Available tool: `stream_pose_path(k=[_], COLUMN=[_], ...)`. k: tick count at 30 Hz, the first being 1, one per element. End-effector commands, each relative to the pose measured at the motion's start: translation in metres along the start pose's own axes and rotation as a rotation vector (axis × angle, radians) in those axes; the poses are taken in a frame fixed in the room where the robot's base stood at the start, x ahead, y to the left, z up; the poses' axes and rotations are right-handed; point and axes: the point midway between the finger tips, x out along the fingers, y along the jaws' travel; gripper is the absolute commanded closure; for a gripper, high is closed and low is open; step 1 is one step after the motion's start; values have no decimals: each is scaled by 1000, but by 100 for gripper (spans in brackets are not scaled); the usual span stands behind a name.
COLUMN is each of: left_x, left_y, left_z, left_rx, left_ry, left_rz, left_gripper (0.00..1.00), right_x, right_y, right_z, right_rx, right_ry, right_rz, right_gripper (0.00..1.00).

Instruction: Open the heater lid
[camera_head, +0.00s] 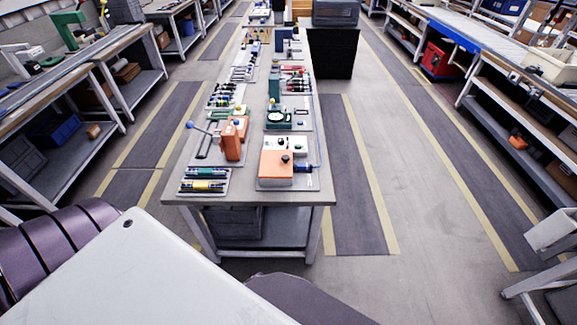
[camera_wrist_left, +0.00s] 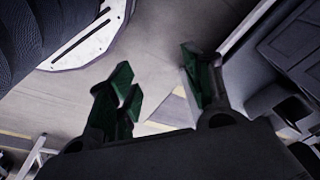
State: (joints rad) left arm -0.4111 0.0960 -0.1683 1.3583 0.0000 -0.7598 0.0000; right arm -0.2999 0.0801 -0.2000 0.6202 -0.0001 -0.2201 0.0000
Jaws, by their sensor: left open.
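In the head view a small orange-topped box (camera_head: 277,164), likely the heater with its lid, sits at the near right end of the long workbench (camera_head: 250,199). My right gripper is not in view.
An orange lever press (camera_head: 233,138) stands left of the box. A tray of screwdrivers (camera_head: 204,181) lies at the bench's near left corner. More tools line the bench behind. Shelved benches stand along both sides. The aisle floor (camera_head: 410,200) at right is clear.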

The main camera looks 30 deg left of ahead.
Motion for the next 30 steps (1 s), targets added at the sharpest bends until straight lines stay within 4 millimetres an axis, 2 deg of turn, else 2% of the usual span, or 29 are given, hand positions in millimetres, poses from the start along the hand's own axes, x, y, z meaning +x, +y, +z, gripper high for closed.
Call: stream_pose_path(k=[6, 17, 30], left_x=[-40, -117, -230], left_y=[-3, -7, -14], left_z=[-37, -88, -144], left_rx=[-4, -11, -12], left_ry=[22, 55, 115], left_rz=[-3, -5, 1], left_gripper=[49, 49, 49], right_x=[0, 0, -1], right_y=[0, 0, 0], right_z=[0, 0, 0], right_rx=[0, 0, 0], right_ry=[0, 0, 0], right_rz=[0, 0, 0], right_gripper=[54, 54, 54])
